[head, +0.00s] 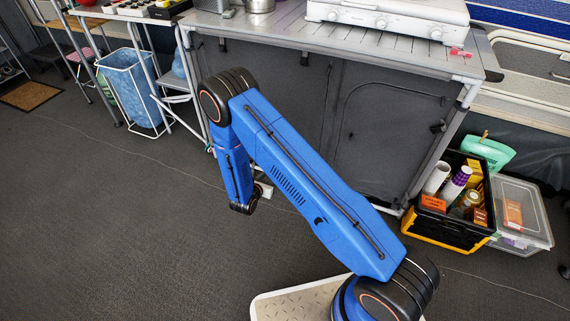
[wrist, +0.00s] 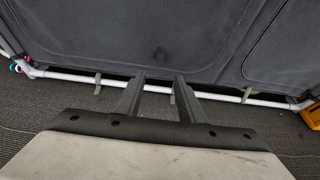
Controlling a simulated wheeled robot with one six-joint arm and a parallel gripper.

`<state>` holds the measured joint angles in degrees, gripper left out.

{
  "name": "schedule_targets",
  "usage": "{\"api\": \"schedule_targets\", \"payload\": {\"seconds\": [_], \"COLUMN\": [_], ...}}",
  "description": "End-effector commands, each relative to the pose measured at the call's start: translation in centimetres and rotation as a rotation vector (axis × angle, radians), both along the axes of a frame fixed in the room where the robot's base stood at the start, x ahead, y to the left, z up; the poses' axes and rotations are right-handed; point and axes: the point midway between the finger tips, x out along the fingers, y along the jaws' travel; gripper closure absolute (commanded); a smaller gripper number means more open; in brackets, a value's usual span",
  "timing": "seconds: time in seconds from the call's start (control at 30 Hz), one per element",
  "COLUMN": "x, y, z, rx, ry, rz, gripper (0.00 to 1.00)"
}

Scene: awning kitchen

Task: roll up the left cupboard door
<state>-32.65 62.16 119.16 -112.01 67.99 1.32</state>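The fabric cupboard stands under the grey slatted counter. Its left door (head: 265,88) is a dark grey fabric panel that hangs down flat, partly hidden behind my blue arm. In the wrist view the left door (wrist: 130,35) fills the upper middle, its lower edge just above a pale frame bar. The right door (head: 390,125) has a curved zip line and is also down. My gripper (wrist: 160,78) is open and empty, its two dark fingers apart and pointing at the door's lower edge. I cannot tell whether they touch it. In the head view the gripper is mostly hidden behind my arm.
A black and yellow crate (head: 445,228) of bottles and a clear box (head: 520,222) stand at the cupboard's right. A blue-lined bin (head: 133,90) stands at the left. A white stove (head: 390,18) sits on the counter (head: 290,35). The carpet at front left is clear.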

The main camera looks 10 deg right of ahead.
Motion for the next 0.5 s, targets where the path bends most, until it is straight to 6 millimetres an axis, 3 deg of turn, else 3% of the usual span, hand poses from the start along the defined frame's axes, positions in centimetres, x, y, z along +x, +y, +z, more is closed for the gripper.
{"api": "schedule_targets", "payload": {"seconds": [0.5], "x": [6.7], "y": [-5.1], "z": [-3.5], "rx": [0.001], "ry": [-0.001], "rz": [-0.006], "gripper": [0.64]}}
